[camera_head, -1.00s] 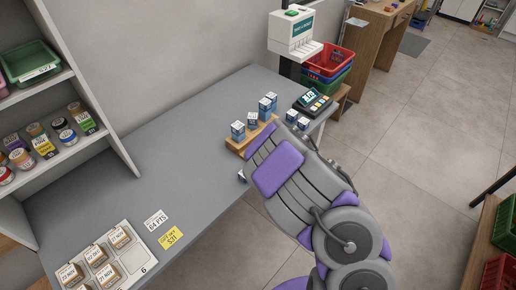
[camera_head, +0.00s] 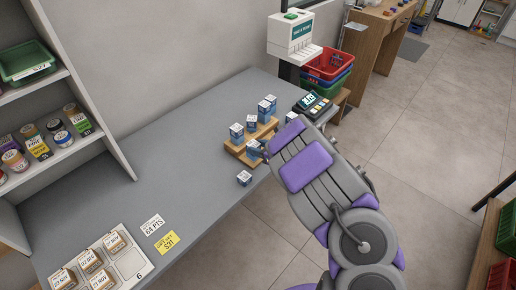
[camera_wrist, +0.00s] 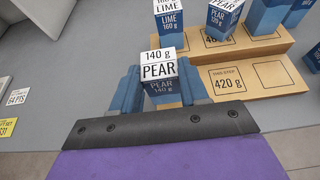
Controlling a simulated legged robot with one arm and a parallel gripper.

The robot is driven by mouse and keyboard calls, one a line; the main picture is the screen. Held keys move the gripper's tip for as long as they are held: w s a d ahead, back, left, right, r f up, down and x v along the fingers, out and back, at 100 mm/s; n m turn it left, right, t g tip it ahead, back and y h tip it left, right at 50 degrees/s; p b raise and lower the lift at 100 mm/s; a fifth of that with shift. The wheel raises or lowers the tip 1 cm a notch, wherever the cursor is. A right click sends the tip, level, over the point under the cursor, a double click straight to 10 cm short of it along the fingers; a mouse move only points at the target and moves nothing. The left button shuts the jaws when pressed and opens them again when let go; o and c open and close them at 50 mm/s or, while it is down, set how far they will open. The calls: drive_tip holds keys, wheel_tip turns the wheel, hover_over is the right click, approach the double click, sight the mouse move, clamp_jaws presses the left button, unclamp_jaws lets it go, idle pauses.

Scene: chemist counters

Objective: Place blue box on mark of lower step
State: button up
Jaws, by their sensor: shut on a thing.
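My gripper (camera_wrist: 163,88) is shut on a blue box with a white top reading 140 g PEAR (camera_wrist: 160,66). In the head view this box (camera_head: 254,147) is at the front of a wooden two-step stand (camera_head: 233,150), partly hidden by my gripper (camera_head: 262,150). In the wrist view the lower step (camera_wrist: 290,103) has a 420 g label and square outlined marks, one clear mark (camera_wrist: 270,75) at the right. The held box covers the step's left part. I cannot tell whether the box touches the step.
Several blue boxes, including LIME 160 g (camera_wrist: 169,22), stand on the upper step. A scale (camera_head: 312,104) is behind the stand. A sample tray (camera_head: 128,262) and price cards lie at left; the counter between is clear.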

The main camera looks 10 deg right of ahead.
sight(258, 147)
drive_tip(key=w+f, duration=0.1)
drive_tip(key=f, duration=0.1)
drive_tip(key=w+f+b, duration=0.1)
drive_tip(key=w+f, duration=0.1)
drive_tip(key=shift+w+d, duration=0.2)
drive_tip(key=shift+w, duration=0.1)
drive_tip(key=o, duration=1.2)
drive_tip(key=shift+r, duration=0.15)
drive_tip(key=shift+c, duration=0.2)
drive_tip(key=p+v, duration=0.1)
drive_tip(key=v, duration=1.1)
